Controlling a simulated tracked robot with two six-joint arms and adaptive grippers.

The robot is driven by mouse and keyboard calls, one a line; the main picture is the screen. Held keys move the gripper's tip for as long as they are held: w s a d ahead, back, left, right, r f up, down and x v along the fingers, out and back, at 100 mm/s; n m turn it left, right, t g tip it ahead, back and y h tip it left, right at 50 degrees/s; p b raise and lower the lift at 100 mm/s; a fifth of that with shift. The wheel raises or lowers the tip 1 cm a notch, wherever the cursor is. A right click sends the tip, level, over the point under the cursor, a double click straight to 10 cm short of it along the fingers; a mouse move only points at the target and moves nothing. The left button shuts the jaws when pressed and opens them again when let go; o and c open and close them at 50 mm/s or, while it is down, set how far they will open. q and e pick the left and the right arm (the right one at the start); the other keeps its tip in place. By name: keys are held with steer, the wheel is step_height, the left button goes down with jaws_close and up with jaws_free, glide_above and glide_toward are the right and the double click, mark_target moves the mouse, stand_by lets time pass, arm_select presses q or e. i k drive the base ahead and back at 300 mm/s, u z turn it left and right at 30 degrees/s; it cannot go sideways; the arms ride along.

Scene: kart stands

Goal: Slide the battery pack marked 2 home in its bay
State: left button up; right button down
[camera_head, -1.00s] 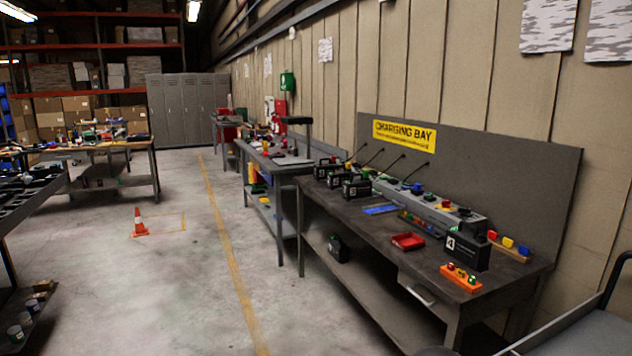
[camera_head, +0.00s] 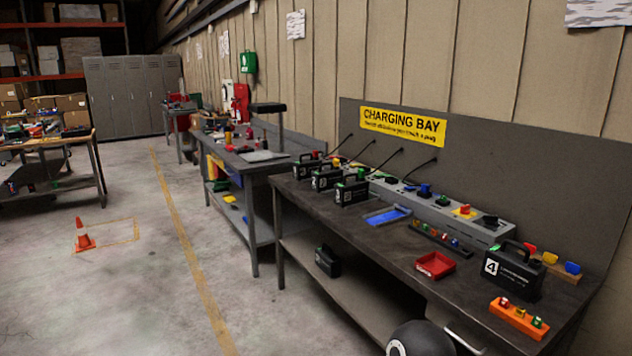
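Several black battery packs with handles are in the head view. Three stand in a row at the left end of the charging bench (camera_head: 375,245): a far pack (camera_head: 308,170), a middle pack (camera_head: 327,179) and a near pack (camera_head: 352,191). Their labels are too small to read surely, so I cannot tell which is marked 2. A pack marked 4 (camera_head: 513,270) stands at the bench's right end. Another black pack (camera_head: 327,261) sits on the lower shelf. No kart bay can be made out.
A grey charger strip (camera_head: 440,210) with coloured plugs runs along the bench's back. A blue tray (camera_head: 388,216), a red tray (camera_head: 436,264) and an orange block (camera_head: 518,319) lie on the bench.

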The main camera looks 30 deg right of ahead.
mark_target(322, 180)
steer(key=z, duration=0.1)
steer(key=i, duration=1.35)
steer(key=z, duration=0.3)
steer(key=i, duration=1.95)
steer(key=z, duration=0.2)
